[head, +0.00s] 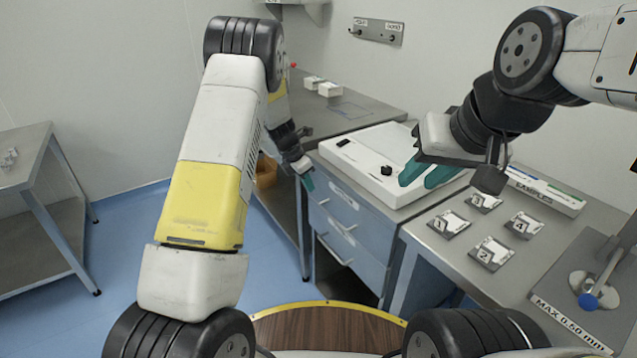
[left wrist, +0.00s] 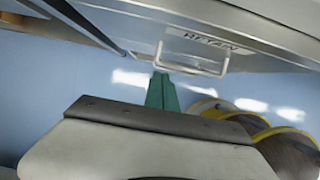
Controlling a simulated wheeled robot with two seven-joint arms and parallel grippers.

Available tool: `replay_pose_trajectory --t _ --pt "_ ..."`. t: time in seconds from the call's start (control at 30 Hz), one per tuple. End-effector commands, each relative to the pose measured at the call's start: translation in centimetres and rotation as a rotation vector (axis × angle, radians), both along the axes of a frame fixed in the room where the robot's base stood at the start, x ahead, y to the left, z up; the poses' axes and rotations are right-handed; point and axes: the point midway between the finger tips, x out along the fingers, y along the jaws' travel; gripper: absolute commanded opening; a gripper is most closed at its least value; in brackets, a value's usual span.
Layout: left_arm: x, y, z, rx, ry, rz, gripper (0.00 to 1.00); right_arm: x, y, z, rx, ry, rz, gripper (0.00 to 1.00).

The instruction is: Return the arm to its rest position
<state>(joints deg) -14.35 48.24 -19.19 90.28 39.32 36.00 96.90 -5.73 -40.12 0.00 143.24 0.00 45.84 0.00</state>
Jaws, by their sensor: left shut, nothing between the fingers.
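My left arm reaches in from the left, with its yellow and white upper link in front of the scene. My left gripper (head: 308,184) is shut and empty, its teal fingertips close to the left end of the blue drawer fronts (head: 345,212). In the left wrist view the teal fingers (left wrist: 161,92) are together, just below a metal drawer handle (left wrist: 192,60) under a label reading RETAIN. I cannot tell whether they touch it. My right gripper (head: 425,174) is over the white device (head: 365,155) on the counter, its two teal fingers apart and nothing visible between them.
Several numbered plates (head: 491,254) lie on the steel counter, near a SAMPLES tray (head: 545,190). A gauge stand with a blue knob (head: 588,302) is at the right. A side table (head: 30,165) stands at the left. Blue floor (head: 130,250) between is clear.

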Motion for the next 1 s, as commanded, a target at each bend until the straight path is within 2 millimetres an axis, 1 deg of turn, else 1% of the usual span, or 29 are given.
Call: replay_pose_trajectory --t 0.03,0.27,0.37,0.47,0.5,0.57,0.6,0.67,0.7,0.77,0.8,0.87,0.9,0.97,1.0 --pt "-0.2 0.2 0.8 -0.001 -0.001 0.000 0.00 0.0 0.0 0.0 0.000 0.000 0.000 0.31" --pt "-0.8 0.8 2.9 0.001 -0.007 -0.016 0.00 0.0 0.0 0.0 0.000 0.000 0.000 0.31" --pt "-1.6 1.1 5.4 0.005 -0.041 -0.084 0.00 0.0 0.0 0.0 0.000 0.000 0.000 0.31" --pt "-3.5 1.6 9.5 0.022 -0.108 -0.221 0.00 0.0 0.0 0.0 0.000 0.000 0.000 0.31" --pt "-4.6 1.8 11.4 0.033 -0.142 -0.290 0.00 0.0 0.0 0.0 0.000 0.000 0.000 0.31" --pt "-6.3 2.1 14.1 0.056 -0.196 -0.402 0.00 0.0 0.0 0.0 0.000 0.000 0.000 0.31" --pt "-7.6 2.4 15.8 0.072 -0.232 -0.476 0.00 0.0 0.0 0.0 0.000 0.000 0.000 0.31" --pt "-9.7 2.7 18.2 0.102 -0.286 -0.589 0.00 0.0 0.0 0.0 0.000 0.000 0.000 0.31" --pt "-11.1 2.9 19.7 0.124 -0.323 -0.664 0.00 0.0 0.0 0.0 0.000 0.000 0.000 0.31" --pt "-13.3 3.2 21.7 0.161 -0.378 -0.778 0.00 0.0 0.0 0.0 0.000 0.000 0.000 0.31" --pt "-14.9 3.4 22.9 0.190 -0.414 -0.854 0.00 0.0 0.0 0.0 0.000 0.000 0.000 0.31" --pt "-17.2 3.7 24.6 0.238 -0.467 -0.968 0.00 0.0 0.0 0.0 0.000 0.000 0.000 0.31" --pt "-18.9 4.0 25.5 0.271 -0.501 -1.045 0.00 0.0 0.0 0.0 0.000 0.000 0.000 0.31" --pt "-21.3 4.3 26.8 0.327 -0.549 -1.160 0.00 0.0 0.0 0.0 0.000 0.000 0.000 0.31" --pt "-22.9 4.5 27.6 0.368 -0.581 -1.236 0.00 0.0 0.0 0.0 0.000 0.000 0.000 0.31"
